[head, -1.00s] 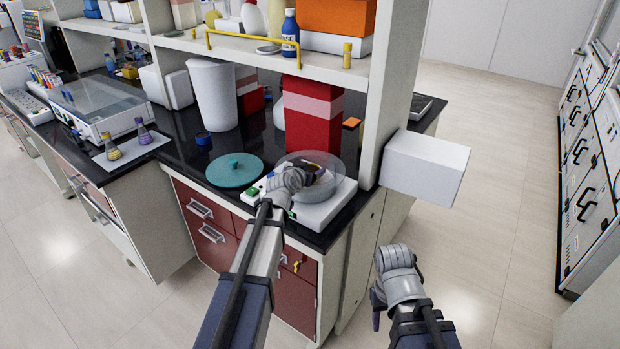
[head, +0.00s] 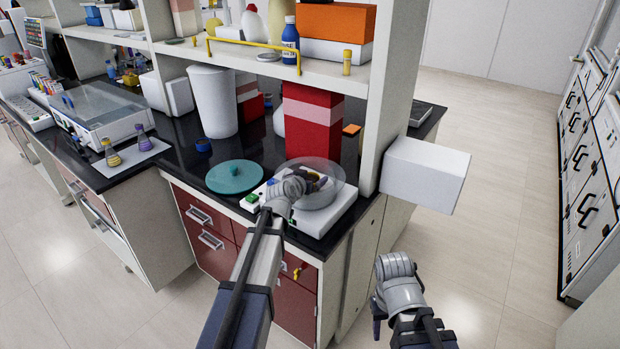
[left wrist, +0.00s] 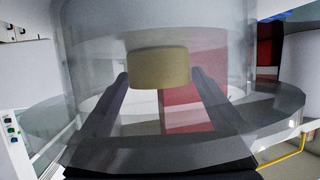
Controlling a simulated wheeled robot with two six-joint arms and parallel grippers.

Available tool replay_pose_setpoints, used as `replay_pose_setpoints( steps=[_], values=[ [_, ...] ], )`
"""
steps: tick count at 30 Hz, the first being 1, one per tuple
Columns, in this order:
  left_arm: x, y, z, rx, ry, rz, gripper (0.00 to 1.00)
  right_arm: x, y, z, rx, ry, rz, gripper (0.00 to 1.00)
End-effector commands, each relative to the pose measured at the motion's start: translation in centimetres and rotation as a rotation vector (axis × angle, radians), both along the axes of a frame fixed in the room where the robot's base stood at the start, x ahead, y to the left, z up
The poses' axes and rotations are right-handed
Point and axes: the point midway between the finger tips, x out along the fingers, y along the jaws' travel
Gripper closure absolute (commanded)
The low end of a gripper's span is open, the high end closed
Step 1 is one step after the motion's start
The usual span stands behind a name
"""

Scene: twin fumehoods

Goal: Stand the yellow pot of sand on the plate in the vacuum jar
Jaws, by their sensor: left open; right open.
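The clear vacuum jar (head: 336,186) stands open on a white base unit (head: 322,218) at the bench's front corner. My left gripper (head: 317,183) reaches in over the jar, its dark fingers inside the rim. In the left wrist view the yellow pot (left wrist: 159,68) is upright between the two spread fingers (left wrist: 160,85), which stand apart from its sides. The jar's clear wall and wide rim (left wrist: 100,155) surround it. Whether the pot rests on the plate cannot be told. My right gripper (head: 378,322) hangs empty over the floor, right of the bench.
A teal lid (head: 233,178) lies on the bench left of the jar. A red box (head: 312,125) stands behind it. A white box (head: 426,174) juts out beside the shelf post (head: 388,95). A shelf with bottles overhangs the bench.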

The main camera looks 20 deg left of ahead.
Motion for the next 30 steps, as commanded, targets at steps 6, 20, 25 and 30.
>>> replay_pose_setpoints(
  steps=[6,20,25,30],
  values=[
    [-4.4,0.3,2.1,-0.001,0.000,0.001,0.00,0.0,0.0,2.0,0.000,0.000,0.000,0.50],
    [-10.5,0.9,4.4,-0.001,0.000,0.000,0.00,0.0,0.0,4.4,0.000,0.000,0.000,0.50],
    [-11.0,1.0,4.5,-0.001,0.000,0.000,0.00,0.0,0.0,4.5,0.000,0.000,0.000,0.50],
    [-11.0,1.0,4.5,0.000,0.000,0.000,0.00,0.0,0.0,4.5,0.000,0.000,0.000,0.50]
  ],
)
